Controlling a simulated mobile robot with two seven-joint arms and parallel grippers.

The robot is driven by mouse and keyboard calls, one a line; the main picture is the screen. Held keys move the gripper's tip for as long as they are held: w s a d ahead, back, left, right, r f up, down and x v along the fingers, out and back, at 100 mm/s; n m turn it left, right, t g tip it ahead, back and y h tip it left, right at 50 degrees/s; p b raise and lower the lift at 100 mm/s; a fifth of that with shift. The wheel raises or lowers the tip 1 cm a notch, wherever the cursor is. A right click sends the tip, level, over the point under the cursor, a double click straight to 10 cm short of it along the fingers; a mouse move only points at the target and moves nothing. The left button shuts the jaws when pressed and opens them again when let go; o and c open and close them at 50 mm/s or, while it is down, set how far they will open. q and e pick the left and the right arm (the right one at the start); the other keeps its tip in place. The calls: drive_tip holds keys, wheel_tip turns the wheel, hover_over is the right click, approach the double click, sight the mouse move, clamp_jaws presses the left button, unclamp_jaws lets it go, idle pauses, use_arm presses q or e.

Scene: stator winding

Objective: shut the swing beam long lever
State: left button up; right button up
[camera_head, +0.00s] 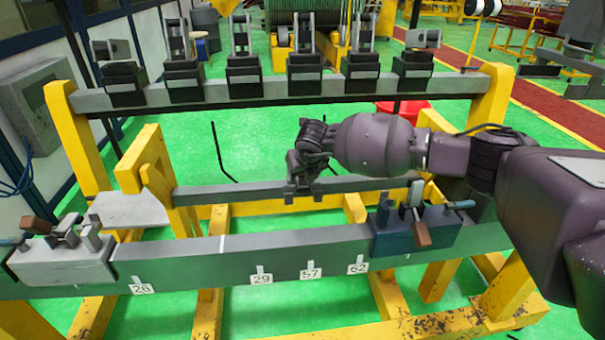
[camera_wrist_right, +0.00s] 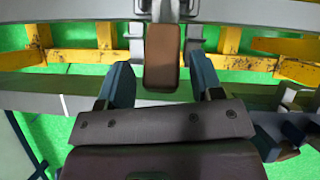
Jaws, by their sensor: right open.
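The swing beam (camera_head: 240,192) is a grey bar running across the yellow frame, behind the front rail. My right gripper (camera_head: 303,188) comes in from the right and points down over the middle of this beam. In the right wrist view the right gripper (camera_wrist_right: 160,72) is open, its two blue fingers apart. A brown lever handle (camera_wrist_right: 162,50) stands between the fingers, with visible gaps on both sides, and joins a grey metal bracket (camera_wrist_right: 166,10). In the head view my gripper hides this lever. My left gripper is not in view.
The front rail (camera_head: 190,255) carries a grey clamp block (camera_head: 65,262) at left and a blue one (camera_head: 420,215) at right, each with a brown-handled lever. A rear rail (camera_head: 220,90) holds several upright clamps. A red bucket (camera_head: 400,107) stands behind my right arm.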

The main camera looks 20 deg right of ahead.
drive_tip(key=v, duration=0.9)
drive_tip(key=shift+p, duration=0.3)
